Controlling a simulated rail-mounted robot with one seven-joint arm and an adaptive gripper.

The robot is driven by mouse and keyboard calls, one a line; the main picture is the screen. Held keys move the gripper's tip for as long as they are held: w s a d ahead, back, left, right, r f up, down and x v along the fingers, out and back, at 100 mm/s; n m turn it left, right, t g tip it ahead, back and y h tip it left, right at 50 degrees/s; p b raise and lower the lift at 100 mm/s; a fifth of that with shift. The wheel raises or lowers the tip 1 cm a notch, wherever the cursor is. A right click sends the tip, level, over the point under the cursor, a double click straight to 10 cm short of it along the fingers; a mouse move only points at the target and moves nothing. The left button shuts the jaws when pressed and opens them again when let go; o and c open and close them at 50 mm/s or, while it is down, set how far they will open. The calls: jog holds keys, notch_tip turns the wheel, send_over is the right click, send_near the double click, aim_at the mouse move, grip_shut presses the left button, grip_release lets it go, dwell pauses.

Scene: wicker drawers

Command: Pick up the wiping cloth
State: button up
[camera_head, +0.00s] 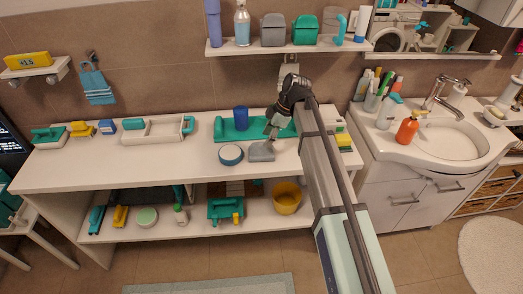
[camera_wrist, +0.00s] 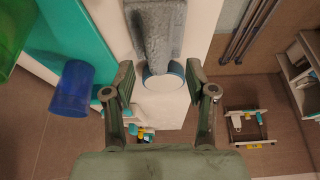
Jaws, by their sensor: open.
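A grey, soft-looking piece, which looks like the wiping cloth (camera_head: 262,151), lies on the white tabletop near its front edge. In the wrist view the grey fuzzy cloth (camera_wrist: 158,28) shows at the top, beyond the fingertips. My gripper (camera_head: 271,128) is above the table, close to the cloth and pointing down. The wrist view shows my gripper (camera_wrist: 160,82) open, with nothing held between its fingers. A round white item with a blue rim (camera_wrist: 165,80) appears between the fingertips, lower than they are; it sits left of the cloth in the head view (camera_head: 231,154).
A blue cup (camera_head: 241,117) and a teal tray (camera_head: 226,130) stand behind the cloth. A yellow-topped stack (camera_head: 343,140) is right of my arm. A white open box (camera_head: 155,134) is on the left. A shelf (camera_head: 290,50) hangs above. The tabletop's left front is clear.

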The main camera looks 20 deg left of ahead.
aim_at(263, 143)
jog(key=shift+p+x, duration=1)
jog(key=shift+x, duration=1.45)
jog(key=shift+w, duration=0.15)
grip_shut()
